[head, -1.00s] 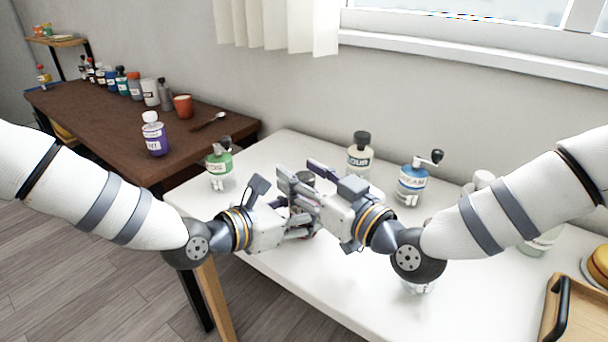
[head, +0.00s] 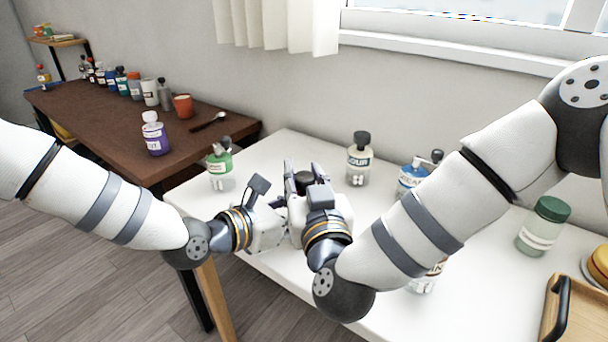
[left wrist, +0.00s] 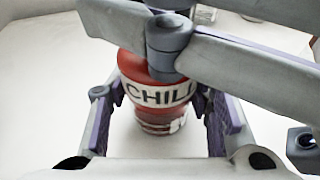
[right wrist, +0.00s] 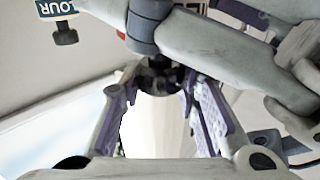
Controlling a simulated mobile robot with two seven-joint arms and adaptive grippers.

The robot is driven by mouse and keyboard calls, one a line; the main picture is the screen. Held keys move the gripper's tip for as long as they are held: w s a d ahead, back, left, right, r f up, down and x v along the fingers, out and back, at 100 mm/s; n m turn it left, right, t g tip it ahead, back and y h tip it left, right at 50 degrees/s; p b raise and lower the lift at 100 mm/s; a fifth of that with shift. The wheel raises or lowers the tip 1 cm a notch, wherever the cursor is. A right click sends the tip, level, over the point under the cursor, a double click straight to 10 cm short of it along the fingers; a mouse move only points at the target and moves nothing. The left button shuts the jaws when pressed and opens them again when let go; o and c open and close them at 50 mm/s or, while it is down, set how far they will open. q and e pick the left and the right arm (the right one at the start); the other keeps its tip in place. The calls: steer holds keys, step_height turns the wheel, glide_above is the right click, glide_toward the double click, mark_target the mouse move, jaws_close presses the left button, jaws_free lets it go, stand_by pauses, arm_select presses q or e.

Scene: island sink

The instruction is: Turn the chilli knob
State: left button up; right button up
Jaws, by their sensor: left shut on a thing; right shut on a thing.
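The chilli jar (left wrist: 150,70), red with a white label reading "CHILL", stands on the white table in the left wrist view. My left gripper (left wrist: 160,112) is shut around its body, a finger on each side. The dark chilli knob (right wrist: 160,78) on top shows in the right wrist view, between the fingers of my right gripper (right wrist: 160,92), which is shut on it. In the head view, a little of the dark knob (head: 303,181) shows between the right fingers (head: 303,170); the grippers hide the jar's body.
A green-labelled grinder (head: 220,170) stands left of the grippers. A sour jar (head: 360,163) and a blue cream grinder (head: 412,176) stand behind and right. A green-lidded jar (head: 542,228) and a wooden tray (head: 580,318) are at right. The brown table (head: 110,125) is at left.

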steer(key=o, duration=1.2)
steer(key=s+d, duration=0.2)
steer(key=s, duration=0.9)
steer(key=shift+s+d, duration=0.15)
steer(key=shift+s, duration=0.25)
